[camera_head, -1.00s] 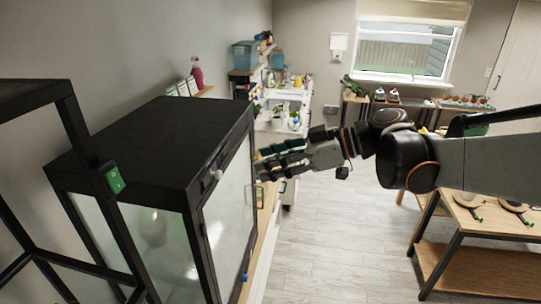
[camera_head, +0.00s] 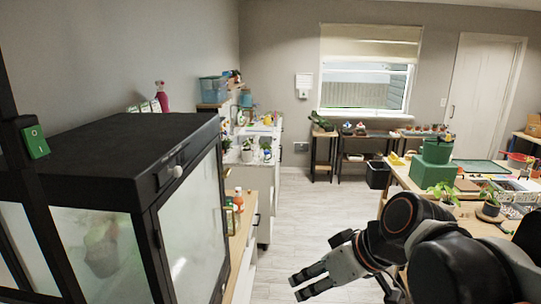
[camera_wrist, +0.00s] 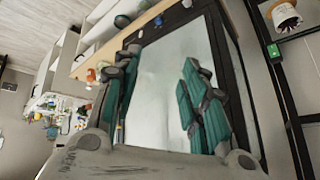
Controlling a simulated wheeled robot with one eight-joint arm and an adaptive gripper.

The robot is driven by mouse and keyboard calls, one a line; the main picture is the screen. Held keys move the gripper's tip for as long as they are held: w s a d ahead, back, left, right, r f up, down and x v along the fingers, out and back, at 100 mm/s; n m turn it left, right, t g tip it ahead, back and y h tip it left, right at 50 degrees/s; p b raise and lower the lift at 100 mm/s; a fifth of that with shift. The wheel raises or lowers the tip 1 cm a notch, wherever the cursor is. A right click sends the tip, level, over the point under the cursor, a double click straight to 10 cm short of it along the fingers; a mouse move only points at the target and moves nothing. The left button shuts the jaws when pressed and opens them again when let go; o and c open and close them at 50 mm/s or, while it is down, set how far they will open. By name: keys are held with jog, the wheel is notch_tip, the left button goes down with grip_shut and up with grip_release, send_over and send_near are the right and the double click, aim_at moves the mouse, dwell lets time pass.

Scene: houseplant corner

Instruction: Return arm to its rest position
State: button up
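My gripper (camera_head: 309,284) hangs low in front of the black glass-doored cabinet (camera_head: 130,150), over the open floor. It is apart from the cabinet door. In the wrist view, the two teal-padded fingers of my gripper (camera_wrist: 160,62) stand wide apart with nothing between them. The cabinet's frosted door (camera_wrist: 165,85) shows behind the fingers and looks shut. My arm bends down from the right edge of the head view, and its lower part is cut off.
A long side bench (camera_head: 246,232) with bottles and plants runs beyond the cabinet. A worktable (camera_head: 400,175) with potted plants and a green box (camera_head: 428,174) stands behind my arm at right. The pale floor (camera_head: 305,215) between them is clear.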

jog(key=s+d+f+m+t+h+b, duration=0.1)
jog(key=s+d+f+m+h+b, duration=0.1)
jog(key=d+f, duration=0.4)
jog(key=s+d+f+m+t+h+b, duration=0.1)
jog(key=s+d+f+m+h+b, duration=0.2)
jog(key=f, duration=0.6)
jog(key=s+d+m+b, duration=0.1)
jog(key=s+d+b, duration=0.1)
jog(key=d+b, duration=0.1)
jog(key=shift+b, duration=0.75)
jog(key=shift+a+f, duration=0.15)
